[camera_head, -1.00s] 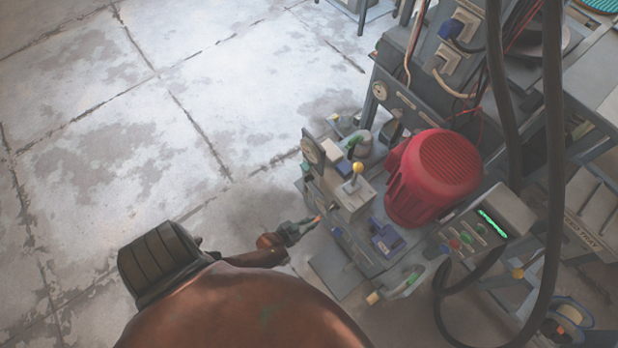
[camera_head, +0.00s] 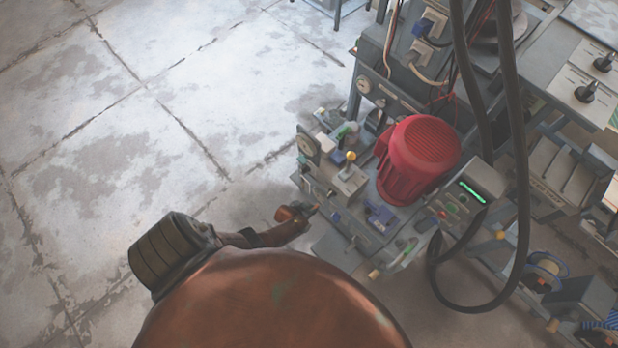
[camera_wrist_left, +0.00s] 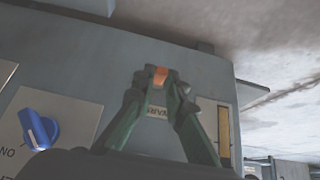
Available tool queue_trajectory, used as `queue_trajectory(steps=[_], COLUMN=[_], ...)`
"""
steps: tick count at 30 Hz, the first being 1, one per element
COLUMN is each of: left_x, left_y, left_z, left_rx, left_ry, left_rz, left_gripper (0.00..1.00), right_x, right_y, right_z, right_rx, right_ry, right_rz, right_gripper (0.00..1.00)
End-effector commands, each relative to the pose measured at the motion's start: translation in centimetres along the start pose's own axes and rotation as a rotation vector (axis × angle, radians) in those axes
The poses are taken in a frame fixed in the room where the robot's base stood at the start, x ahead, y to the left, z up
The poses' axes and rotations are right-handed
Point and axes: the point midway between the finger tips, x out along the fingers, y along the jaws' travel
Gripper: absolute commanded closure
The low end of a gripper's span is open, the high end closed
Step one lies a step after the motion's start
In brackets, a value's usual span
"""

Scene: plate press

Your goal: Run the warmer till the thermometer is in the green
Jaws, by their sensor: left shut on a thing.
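My left gripper (camera_head: 314,208) is at the low front of the grey machine (camera_head: 352,178) in the head view. In the left wrist view its green fingers (camera_wrist_left: 160,80) are shut on a small orange-tipped part (camera_wrist_left: 160,75) against the grey panel (camera_wrist_left: 90,60). The fingers partly cover a label, and I cannot read it fully. Right of them is an upright amber strip (camera_wrist_left: 224,138) in a pale frame. It may be the thermometer, but no green mark can be made out. My right gripper is not in view.
A blue knob (camera_wrist_left: 38,128) with a plate reading "ON" is left of the fingers. Black hoses (camera_head: 522,200) hang at right. The floor at left is clear.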

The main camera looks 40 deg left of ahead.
Motion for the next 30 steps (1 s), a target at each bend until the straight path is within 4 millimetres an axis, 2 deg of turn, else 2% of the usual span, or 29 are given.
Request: queue_trajectory(steps=[9,19,30], left_x=[-0.4,-0.4,-0.4], left_y=[0.1,0.1,0.1], left_z=[-0.9,-1.4,-1.5], left_rx=[0.000,0.000,0.000], left_ry=[-0.162,-0.271,-0.306], left_rz=[0.001,0.001,0.002], left_gripper=[1.00,1.00,1.00], right_x=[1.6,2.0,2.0], right_y=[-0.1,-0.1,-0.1], right_z=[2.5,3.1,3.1], right_rx=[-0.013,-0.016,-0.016], right_ry=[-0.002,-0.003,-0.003], right_rz=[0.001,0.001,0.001], right_gripper=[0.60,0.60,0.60])
